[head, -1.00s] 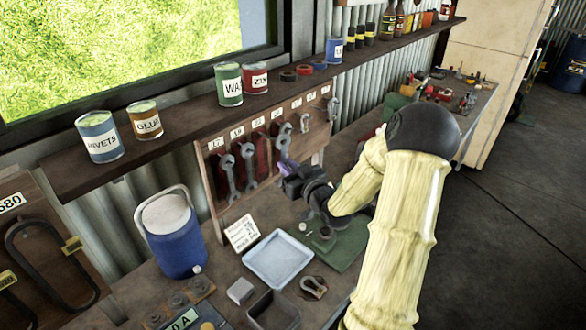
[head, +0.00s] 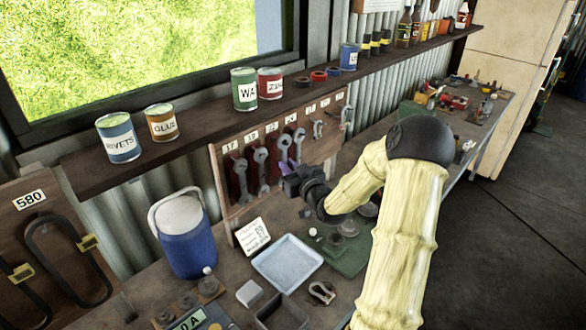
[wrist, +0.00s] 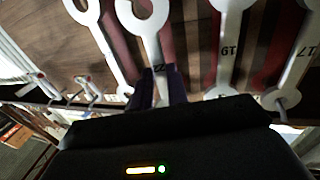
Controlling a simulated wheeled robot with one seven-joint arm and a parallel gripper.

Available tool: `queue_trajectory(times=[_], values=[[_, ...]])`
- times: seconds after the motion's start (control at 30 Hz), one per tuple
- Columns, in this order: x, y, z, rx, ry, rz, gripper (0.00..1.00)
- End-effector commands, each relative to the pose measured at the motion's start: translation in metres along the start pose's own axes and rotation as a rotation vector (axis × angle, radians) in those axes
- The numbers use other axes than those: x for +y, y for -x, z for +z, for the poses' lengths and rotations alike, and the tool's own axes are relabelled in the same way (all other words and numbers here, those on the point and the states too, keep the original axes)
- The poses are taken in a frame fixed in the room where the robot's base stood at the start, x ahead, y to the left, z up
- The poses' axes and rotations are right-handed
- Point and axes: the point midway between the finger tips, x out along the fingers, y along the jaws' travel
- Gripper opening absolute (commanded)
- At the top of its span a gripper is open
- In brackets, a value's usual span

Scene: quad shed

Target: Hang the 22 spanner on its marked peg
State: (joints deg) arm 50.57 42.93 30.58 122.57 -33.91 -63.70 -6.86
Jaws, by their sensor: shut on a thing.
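The 22 spanner (wrist: 150,35) is between the dark purple fingers of my gripper (wrist: 160,88) in the wrist view, which sees the board upside down. Its "22" mark shows just at the fingertips. Its open jaw is clear of the fingers; its other end is hidden behind the gripper, so I cannot tell whether it is on a peg. In the head view, my gripper (head: 291,168) is at the peg board (head: 325,148), with the held spanner (head: 284,146) upright below the third label. The spanner lies close in front of a red painted shape.
The 19 spanner (wrist: 228,50) and 17 spanner (wrist: 299,60) hang on one side, another spanner (wrist: 103,45) close on the other. Below the board stand a card (head: 252,235), a pale tray (head: 287,262) and a blue jug (head: 187,240). A shelf (head: 200,133) runs above.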

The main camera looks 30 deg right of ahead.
Motion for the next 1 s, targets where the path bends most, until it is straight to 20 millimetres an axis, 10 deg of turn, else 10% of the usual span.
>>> queue_trajectory(times=[1.0], values=[[-0.004,-0.013,0.011,0.001,0.001,0.0,0.0]])
